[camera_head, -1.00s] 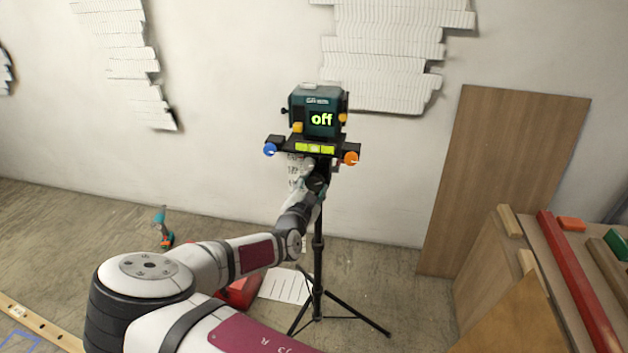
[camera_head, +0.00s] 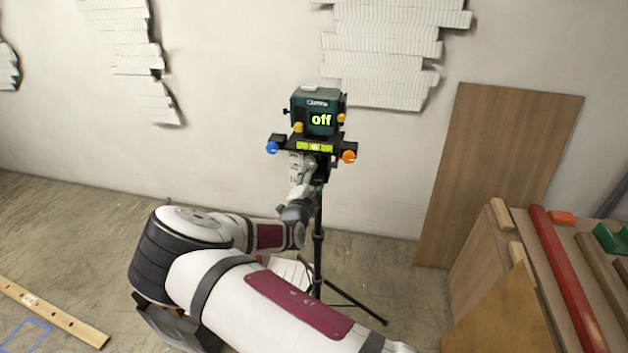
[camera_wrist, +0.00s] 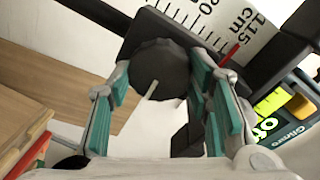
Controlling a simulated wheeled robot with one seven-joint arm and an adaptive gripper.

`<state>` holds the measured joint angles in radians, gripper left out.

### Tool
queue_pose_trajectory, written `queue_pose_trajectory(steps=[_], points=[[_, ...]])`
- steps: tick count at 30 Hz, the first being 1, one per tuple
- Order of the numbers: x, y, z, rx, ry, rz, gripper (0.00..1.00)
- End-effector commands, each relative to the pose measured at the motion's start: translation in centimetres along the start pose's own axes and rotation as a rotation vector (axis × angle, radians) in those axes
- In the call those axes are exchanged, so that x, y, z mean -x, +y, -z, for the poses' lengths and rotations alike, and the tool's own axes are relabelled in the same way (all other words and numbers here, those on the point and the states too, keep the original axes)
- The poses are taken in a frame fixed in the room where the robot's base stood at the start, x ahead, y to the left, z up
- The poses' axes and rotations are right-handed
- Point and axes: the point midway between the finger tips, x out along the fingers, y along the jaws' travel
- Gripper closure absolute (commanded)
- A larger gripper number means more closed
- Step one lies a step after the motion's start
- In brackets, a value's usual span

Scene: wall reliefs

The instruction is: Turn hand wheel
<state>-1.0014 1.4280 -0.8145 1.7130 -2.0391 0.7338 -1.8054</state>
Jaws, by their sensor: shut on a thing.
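In the wrist view the hand wheel (camera_wrist: 160,70) is a dark, round knob with a scalloped rim and a pale pin. It sits on a black bracket beside a white centimetre scale (camera_wrist: 205,20) with a red pointer. My gripper (camera_wrist: 163,72) has its teal-padded fingers on either side of the wheel and is shut on it. In the head view my gripper (camera_head: 304,168) is just below the green laser device (camera_head: 318,112), which reads "off" and stands on a black tripod (camera_head: 317,245). The wheel is hidden there by my gripper.
A blue knob (camera_head: 272,148) and an orange knob (camera_head: 349,157) flank the device's mount. A brown board (camera_head: 500,170) leans on the wall at right, behind a wooden bench with a red bar (camera_head: 565,275).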

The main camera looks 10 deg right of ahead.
Motion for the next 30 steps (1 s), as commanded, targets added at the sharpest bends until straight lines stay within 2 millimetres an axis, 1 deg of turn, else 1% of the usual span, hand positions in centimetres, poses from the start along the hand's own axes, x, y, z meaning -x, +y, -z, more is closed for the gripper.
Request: queue_pose_trajectory(steps=[7, 8, 9, 10, 11, 19, 22, 26, 30], points=[[0.01, 0.24, 0.0, 0.002, 0.0, -0.005, 0.82], [0.01, 0.24, 0.0, 0.002, 0.0, -0.005, 0.52], [0.01, 0.24, 0.0, 0.002, 0.0, -0.005, 0.43], [0.01, 0.23, 0.0, 0.002, 0.0, -0.004, 0.36], [0.01, 0.22, 0.0, 0.002, 0.0, -0.004, 0.35], [-0.01, 0.05, -0.02, 0.004, 0.0, -0.001, 0.35], [-0.04, 0.04, -0.13, 0.031, 0.002, 0.0, 0.35], [-0.15, 0.07, -0.32, 0.13, 0.01, 0.003, 0.35], [-0.25, 0.15, -0.48, 0.303, 0.025, 0.005, 0.35]])
